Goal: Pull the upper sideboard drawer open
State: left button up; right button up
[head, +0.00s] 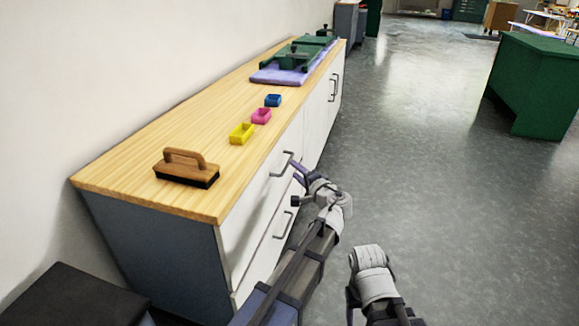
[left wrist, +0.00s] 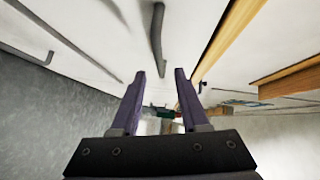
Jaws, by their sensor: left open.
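The sideboard (head: 110,230) has a wooden top and white fronts. The upper drawer (head: 250,207) is shut at its near end, with a dark bar handle (head: 283,165). The lower drawer handle (head: 283,225) shows below. My left gripper (head: 298,173) is open and empty, just off the front beside the upper handle. In the left wrist view its two purple fingers (left wrist: 162,75) stand apart, and the upper handle (left wrist: 157,40) lies beyond the tips, roughly between their lines. I cannot tell whether they touch. My right arm is at the bottom; its fingers do not show.
A dark box (head: 70,297) is at lower left.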

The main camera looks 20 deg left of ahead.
aim_at(288, 162)
pick_arm(q)
jog(key=x, duration=0.6)
jog(key=shift+w+a+f+b, duration=0.1)
jog(key=shift+w+a+b, duration=0.1)
jog(key=shift+b, duration=0.2)
grip_shut()
dwell(1.1)
